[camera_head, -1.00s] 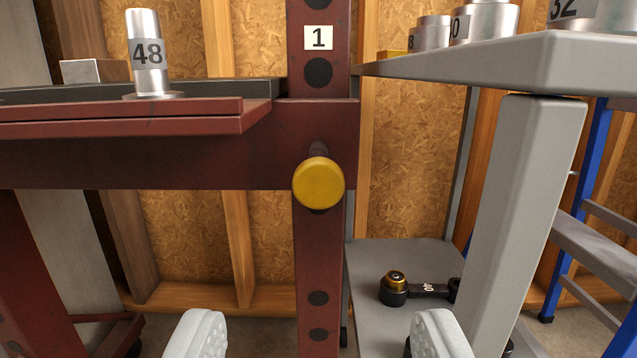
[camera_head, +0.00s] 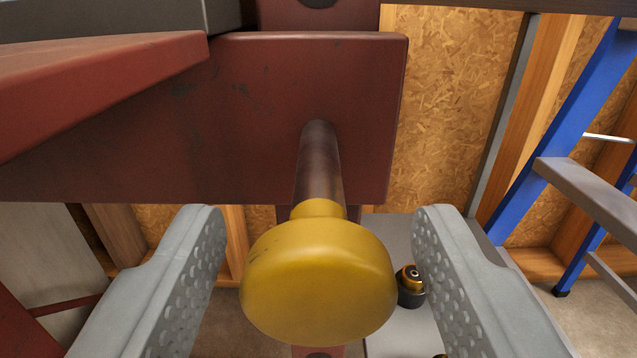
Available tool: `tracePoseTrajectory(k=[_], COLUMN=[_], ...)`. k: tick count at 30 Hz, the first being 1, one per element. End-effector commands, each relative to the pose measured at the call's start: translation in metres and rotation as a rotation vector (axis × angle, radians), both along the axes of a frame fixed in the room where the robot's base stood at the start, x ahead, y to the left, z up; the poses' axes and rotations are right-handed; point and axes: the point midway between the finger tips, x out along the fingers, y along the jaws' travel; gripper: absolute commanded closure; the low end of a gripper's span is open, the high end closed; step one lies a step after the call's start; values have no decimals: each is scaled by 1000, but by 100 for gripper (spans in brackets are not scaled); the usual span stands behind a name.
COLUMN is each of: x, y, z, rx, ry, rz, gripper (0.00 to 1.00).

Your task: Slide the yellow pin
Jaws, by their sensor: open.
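The yellow pin (camera_head: 318,285) has a round yellow head and a dark metal shaft (camera_head: 320,165). The shaft sticks out of a dark red steel crossbeam (camera_head: 250,110) towards me. My gripper (camera_head: 322,235) is open, with one pale grey finger on each side of the pin's head. There is a visible gap between the head and each finger. The red upright behind the pin is mostly hidden by the head and the beam.
A red plate (camera_head: 100,85) juts out from the beam at the upper left. A grey shelf (camera_head: 395,325) with a black and brass part (camera_head: 411,285) lies low behind the right finger. A blue ladder (camera_head: 560,130) stands at the right, before a wood-panel wall (camera_head: 440,110).

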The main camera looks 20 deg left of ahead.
Motion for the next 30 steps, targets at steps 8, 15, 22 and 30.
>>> tracePoseTrajectory(k=[8, 15, 22, 30], x=[6, 6, 6, 38], y=[2, 2, 2, 11], z=[0, 0, 0, -1], rx=[0, 0, 0, 0], ry=[0, 0, 0, 0], rz=[0, 0, 0, 0], gripper=[46, 67, 100, 100])
